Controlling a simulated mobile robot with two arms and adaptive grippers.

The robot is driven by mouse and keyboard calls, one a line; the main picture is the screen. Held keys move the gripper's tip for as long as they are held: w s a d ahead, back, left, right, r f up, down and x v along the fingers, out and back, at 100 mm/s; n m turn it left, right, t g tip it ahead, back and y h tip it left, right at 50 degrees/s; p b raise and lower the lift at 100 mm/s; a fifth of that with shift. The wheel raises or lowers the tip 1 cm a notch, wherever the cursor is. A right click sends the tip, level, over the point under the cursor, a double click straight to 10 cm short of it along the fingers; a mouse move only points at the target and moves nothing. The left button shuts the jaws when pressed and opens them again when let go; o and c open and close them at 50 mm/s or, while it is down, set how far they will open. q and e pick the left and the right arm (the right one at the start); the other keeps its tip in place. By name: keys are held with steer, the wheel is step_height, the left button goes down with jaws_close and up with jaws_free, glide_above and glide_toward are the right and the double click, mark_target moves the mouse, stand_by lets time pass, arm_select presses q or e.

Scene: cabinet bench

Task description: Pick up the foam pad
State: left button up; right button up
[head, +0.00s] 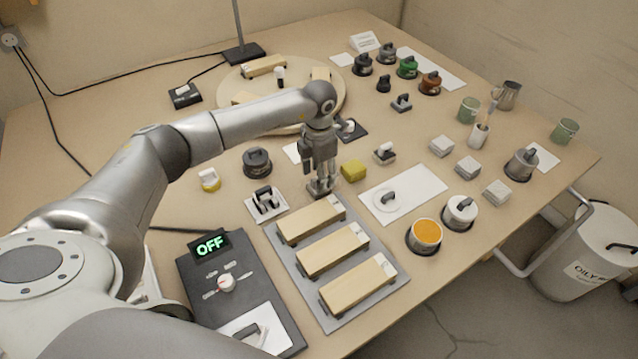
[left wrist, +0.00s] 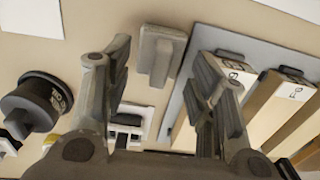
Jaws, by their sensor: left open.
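A small grey block with a raised ridge (left wrist: 161,55), which I take to be the foam pad, lies on the bench beside the grey tray. In the left wrist view it sits beyond and between the fingers of my left gripper (left wrist: 165,80). The left gripper is open and empty, pointing down over the bench. In the head view the left gripper (head: 321,188) hangs just behind the tray of wooden blocks and mostly hides the pad. My right gripper is not in view.
The grey tray (head: 336,315) with wooden blocks lies close to the gripper. A white slotted stand (head: 267,205), a black knobbed pot (head: 257,162) and a yellow block (head: 353,171) stand nearby. A white mat (head: 415,183) lies to the right. A control box (head: 265,300) is in front.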

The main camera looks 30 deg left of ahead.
arm_select(q)
steer(key=shift+f, duration=1.15)
steer(key=shift+c, duration=1.2)
steer(key=c, duration=0.4)
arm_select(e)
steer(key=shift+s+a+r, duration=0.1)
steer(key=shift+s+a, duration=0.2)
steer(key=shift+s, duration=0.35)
arm_select(q)
steer(key=shift+r, duration=0.2)
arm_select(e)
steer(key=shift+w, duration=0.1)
